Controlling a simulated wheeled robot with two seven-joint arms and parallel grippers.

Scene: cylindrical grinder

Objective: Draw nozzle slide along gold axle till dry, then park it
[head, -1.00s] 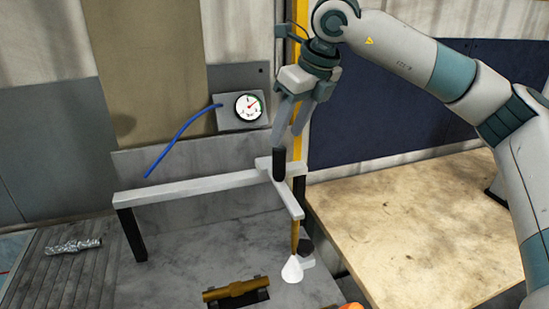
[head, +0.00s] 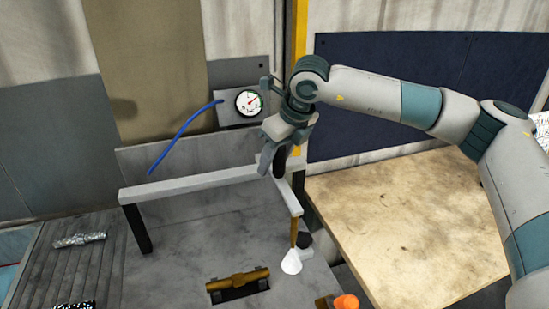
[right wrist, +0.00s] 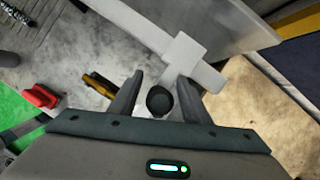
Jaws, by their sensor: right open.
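The nozzle slide (head: 297,200) sits at the right end of the pale rail, with a brass tube and white cone nozzle (head: 291,262) hanging from its arm. Its black knob (head: 280,163) stands upright on top. The gold axle (head: 238,279) lies in a dark cradle, left of the nozzle. My right gripper (head: 270,162) is open at the knob. In the right wrist view the knob (right wrist: 159,101) shows between the two spread fingers (right wrist: 162,84); I cannot tell whether they touch it. My left gripper is not in view.
The pale rail (head: 190,185) spans left on a black post. A pressure gauge (head: 249,102) with a blue hose is on the back panel. A silvery rod (head: 79,240) lies on the ribbed left surface. An orange knob (head: 346,301) is at the front. The wooden table (head: 410,225) is clear.

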